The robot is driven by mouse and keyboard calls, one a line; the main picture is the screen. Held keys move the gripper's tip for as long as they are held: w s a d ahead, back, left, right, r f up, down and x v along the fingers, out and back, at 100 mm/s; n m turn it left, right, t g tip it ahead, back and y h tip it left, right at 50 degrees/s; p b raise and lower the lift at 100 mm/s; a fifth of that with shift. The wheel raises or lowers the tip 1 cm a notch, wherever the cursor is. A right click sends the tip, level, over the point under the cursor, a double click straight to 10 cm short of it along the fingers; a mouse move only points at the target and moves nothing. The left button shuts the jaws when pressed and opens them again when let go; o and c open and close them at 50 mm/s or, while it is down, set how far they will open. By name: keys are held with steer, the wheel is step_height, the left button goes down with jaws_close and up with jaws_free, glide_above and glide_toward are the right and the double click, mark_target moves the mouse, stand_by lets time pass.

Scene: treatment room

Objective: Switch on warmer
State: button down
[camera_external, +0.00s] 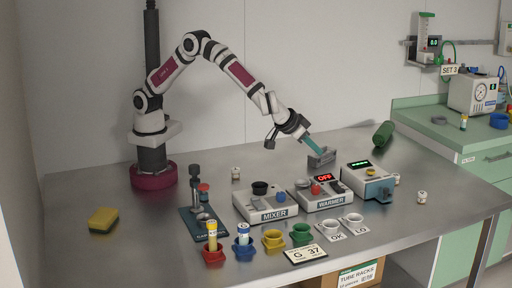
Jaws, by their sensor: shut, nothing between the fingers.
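The warmer (322,204) is a pale box labelled WARMER, near the middle of the metal table. Its display (323,177) reads OFF in red. Dark and reddish parts show on its top, too small to tell apart. My gripper (320,151) has teal fingers, shut and empty, pointing down and to the right. In the picture its tips lie over a small grey open box (322,161) behind the warmer. I cannot tell whether they touch that box. The fingers are apart from the warmer.
The mixer (266,206) stands left of the warmer, and a device with a green display (366,183) stands right. Coloured cups, tubes and a stand (201,212) are in front. A green roll (383,134) lies behind right. The left table is mostly clear beyond a sponge (103,220).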

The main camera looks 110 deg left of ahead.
glide_above(329, 188)
steer(key=f, duration=0.7)
steer(key=shift+w+d+f, duration=0.15)
steer(key=shift+w, duration=0.15)
steer(key=f, duration=0.2)
steer(key=shift+s+f, duration=0.2)
steer(key=shift+f, duration=0.65)
steer(key=shift+s+a+f, duration=0.15)
steer(key=shift+a+f, duration=0.05)
steer(key=shift+f, duration=0.15)
steer(key=shift+w+d+r, duration=0.3)
steer(key=shift+w+d, duration=0.2)
steer(key=shift+d, duration=0.05)
